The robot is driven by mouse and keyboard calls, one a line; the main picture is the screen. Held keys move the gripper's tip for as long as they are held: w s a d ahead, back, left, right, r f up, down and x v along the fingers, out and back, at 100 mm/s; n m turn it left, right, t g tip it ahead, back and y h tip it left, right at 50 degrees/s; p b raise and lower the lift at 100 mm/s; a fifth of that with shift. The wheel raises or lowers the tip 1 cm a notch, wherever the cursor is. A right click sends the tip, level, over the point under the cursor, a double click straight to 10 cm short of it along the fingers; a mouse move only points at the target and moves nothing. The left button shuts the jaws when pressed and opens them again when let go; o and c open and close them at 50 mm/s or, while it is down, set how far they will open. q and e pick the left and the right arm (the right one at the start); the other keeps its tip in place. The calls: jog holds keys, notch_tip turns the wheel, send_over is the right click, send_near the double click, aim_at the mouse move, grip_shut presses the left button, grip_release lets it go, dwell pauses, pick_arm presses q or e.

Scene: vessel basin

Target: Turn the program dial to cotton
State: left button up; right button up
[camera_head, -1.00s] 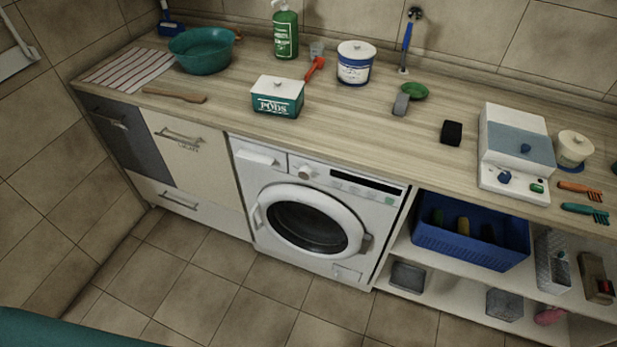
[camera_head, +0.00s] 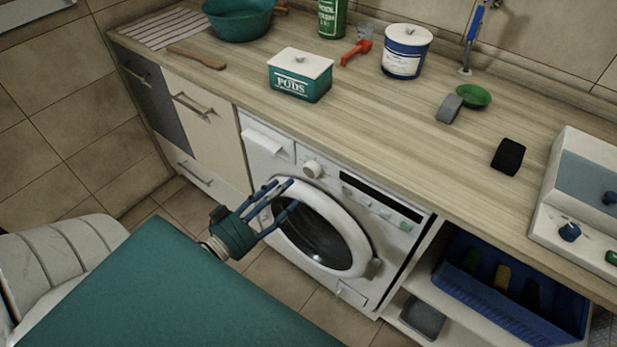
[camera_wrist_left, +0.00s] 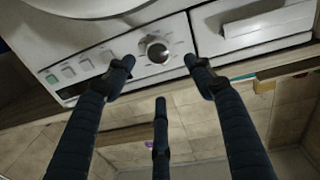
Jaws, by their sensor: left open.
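The washing machine (camera_head: 268,152) is built in under the counter, its round door shut. Its white program dial (camera_head: 312,169) sits on the front panel between the detergent drawer and the dark display. My left gripper (camera_head: 284,190) is open and empty, in front of the machine, its fingertips just below and left of the dial in the head view. In the left wrist view the dial (camera_wrist_left: 157,50) lies between and beyond the spread fingertips of the gripper (camera_wrist_left: 160,72), with no contact visible. The dial's markings are too small to read. My right gripper is not in view.
The counter (camera_head: 400,130) above holds a pods box (camera_head: 300,83), a white-and-blue tub (camera_head: 405,60) and a black block (camera_head: 508,156). A blue crate (camera_head: 470,285) stands on the shelf to the right. Panel buttons (camera_head: 385,213) lie right of the dial.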

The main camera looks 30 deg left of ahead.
aim_at(308, 171)
pick_arm(q)
jog(key=w, duration=0.2)
jog(key=w+b, duration=0.1)
jog(key=w, duration=0.1)
jog(key=w+d+b, duration=0.1)
jog(key=w, duration=0.1)
jog(key=shift+w+f, duration=0.2)
jog(key=shift+w, duration=0.05)
jog(key=shift+w+r, duration=0.1)
jog(key=shift+w, duration=0.6)
jog(key=shift+d, duration=0.1)
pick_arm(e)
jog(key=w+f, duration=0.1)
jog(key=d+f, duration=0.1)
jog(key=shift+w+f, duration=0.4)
pick_arm(q)
jog(key=shift+c, duration=0.5)
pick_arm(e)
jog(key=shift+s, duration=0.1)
pick_arm(q)
jog(key=shift+r, duration=0.1)
jog(key=c, duration=1)
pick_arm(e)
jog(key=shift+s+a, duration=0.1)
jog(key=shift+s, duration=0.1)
